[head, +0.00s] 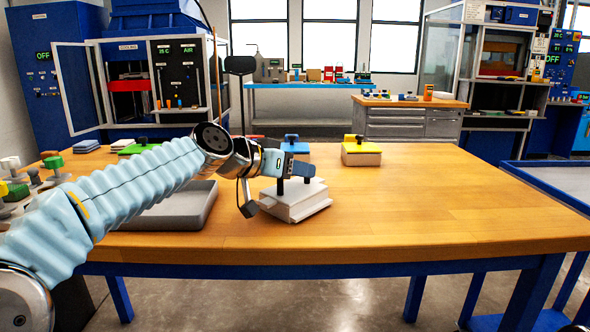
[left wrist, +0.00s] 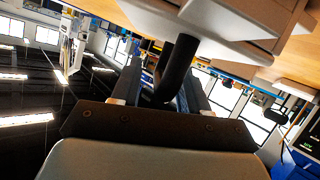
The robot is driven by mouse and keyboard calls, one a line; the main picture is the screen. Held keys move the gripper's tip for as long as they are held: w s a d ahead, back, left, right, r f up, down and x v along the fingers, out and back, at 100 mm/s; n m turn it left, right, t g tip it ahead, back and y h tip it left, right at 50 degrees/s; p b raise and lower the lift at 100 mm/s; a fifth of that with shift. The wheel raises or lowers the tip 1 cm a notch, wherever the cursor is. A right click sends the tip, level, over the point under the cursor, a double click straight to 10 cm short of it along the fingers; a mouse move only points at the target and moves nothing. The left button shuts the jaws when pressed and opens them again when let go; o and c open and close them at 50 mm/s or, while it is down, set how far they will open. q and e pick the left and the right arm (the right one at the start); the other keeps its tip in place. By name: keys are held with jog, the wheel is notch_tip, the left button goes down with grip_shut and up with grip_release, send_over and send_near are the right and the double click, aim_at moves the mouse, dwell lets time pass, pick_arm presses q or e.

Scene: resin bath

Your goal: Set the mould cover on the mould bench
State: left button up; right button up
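The mould cover is a pale, stepped block (head: 295,207) with a black handle on top. In the head view it is at the front middle of the wooden bench top (head: 430,205). It looks slightly turned, and I cannot tell whether it rests on the wood or hangs just above it. My left gripper (head: 296,168) is over it at the handle. In the left wrist view the black handle (left wrist: 178,65) stands between the fingers, with the pale block (left wrist: 240,18) beyond. Whether the fingers press on the handle is unclear.
A grey tray (head: 165,216) lies left of the cover, partly behind my left arm. A yellow-topped block (head: 361,153), a blue-handled piece (head: 294,146) and a green piece (head: 140,148) stand farther back. The right side of the bench is clear. A blue-framed table (head: 555,182) stands at the right.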

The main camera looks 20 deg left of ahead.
pick_arm(q)
jog(key=b+v, duration=0.1)
jog(key=v, duration=1.1)
